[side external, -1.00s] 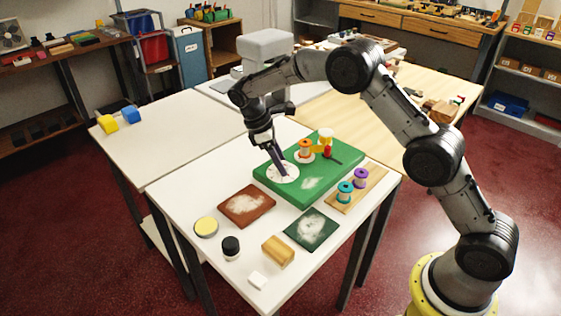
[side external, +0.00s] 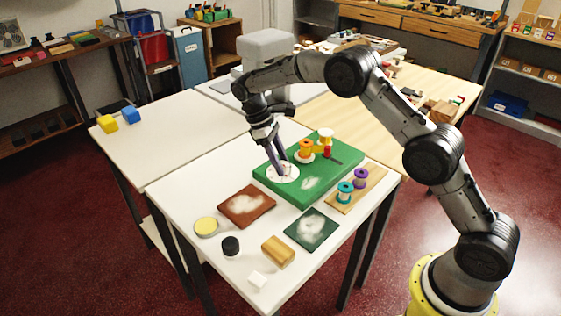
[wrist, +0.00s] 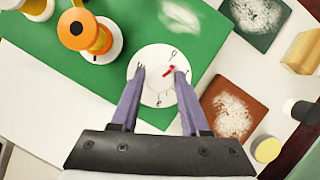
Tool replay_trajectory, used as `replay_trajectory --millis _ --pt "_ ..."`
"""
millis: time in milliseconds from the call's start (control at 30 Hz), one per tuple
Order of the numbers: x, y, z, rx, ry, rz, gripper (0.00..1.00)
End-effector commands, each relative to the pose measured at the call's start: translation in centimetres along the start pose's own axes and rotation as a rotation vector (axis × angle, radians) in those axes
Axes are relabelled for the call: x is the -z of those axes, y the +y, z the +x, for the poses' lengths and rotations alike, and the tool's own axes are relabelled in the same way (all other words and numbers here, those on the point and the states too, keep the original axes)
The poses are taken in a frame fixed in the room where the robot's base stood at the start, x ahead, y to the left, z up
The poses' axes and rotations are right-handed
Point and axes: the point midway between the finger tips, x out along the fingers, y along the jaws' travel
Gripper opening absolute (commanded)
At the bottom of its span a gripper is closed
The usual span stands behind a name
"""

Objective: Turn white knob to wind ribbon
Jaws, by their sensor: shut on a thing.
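A green board (side external: 275,187) lies on the white table, with a round white disc (side external: 290,180) near its left end. No ribbon run is clear.
Teal (side external: 345,191) and purple (side external: 361,177) spools stand on a wooden strip, right of the board. A brown pad (side external: 246,206), a dark green pad (side external: 311,230), a yellow-topped tin (side external: 206,226), a black-lidded jar (side external: 231,246) and a wooden block (side external: 278,251) lie in front.

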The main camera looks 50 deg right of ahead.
Motion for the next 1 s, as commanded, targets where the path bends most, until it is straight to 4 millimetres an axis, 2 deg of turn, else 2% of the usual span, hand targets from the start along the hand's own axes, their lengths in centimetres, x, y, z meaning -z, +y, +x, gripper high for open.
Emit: replay_trajectory --millis 500,1000 --pt "-0.03 0.30 -0.10 0.158 0.003 0.383 0.00" --pt "-0.06 0.33 -0.10 0.213 0.004 0.514 0.00"
